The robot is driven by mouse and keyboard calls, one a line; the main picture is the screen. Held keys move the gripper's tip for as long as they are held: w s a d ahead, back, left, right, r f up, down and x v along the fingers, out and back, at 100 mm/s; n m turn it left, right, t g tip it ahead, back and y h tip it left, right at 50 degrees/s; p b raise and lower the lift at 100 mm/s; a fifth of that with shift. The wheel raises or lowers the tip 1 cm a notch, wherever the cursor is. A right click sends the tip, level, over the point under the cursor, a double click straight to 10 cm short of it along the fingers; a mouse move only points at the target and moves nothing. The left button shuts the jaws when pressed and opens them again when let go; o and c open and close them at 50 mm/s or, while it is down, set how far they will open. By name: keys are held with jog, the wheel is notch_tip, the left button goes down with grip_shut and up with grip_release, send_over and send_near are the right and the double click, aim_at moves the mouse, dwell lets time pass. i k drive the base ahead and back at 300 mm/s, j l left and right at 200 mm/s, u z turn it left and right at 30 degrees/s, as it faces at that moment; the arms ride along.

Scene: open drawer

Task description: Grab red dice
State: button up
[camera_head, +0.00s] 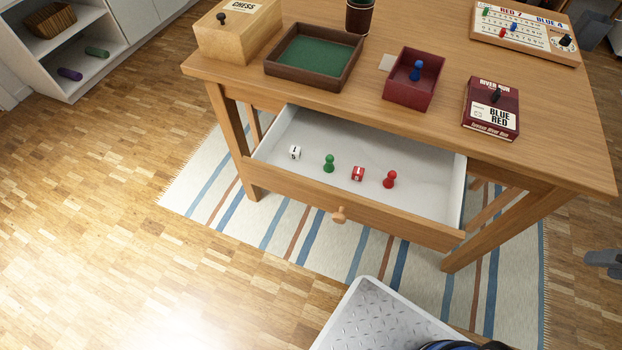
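The red die (358,174) with white pips lies in the open drawer (282,185), near its front wall and about mid-width. A green pawn (329,163) stands to its left and a red pawn (390,179) to its right. A white die (295,152) lies farther left in the drawer. A dark grey part (604,261) at the right picture edge may be the end of my gripper. It is cut off, so its fingers cannot be made out. It is well away from the drawer and the red die.
The wooden table (440,135) holds a chess box (238,32), a green-lined tray (314,55), a dark red box (411,92) with a blue pawn, a game box (491,108) and a scoreboard (526,32). The drawer knob (339,215) juts forward. Floor at left is clear.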

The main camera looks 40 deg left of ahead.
aim_at(359, 172)
jog(key=k+u, duration=0.2)
jog(key=u, duration=0.25)
jog(key=k+j+u, duration=0.1)
jog(key=u, duration=0.35)
jog(key=i+l+u, duration=0.15)
jog(key=l+u, duration=0.25)
jog(key=i+l+u, duration=0.15)
jog(key=u, duration=0.25)
jog(key=i+l, duration=0.1)
jog(key=i, duration=0.1)
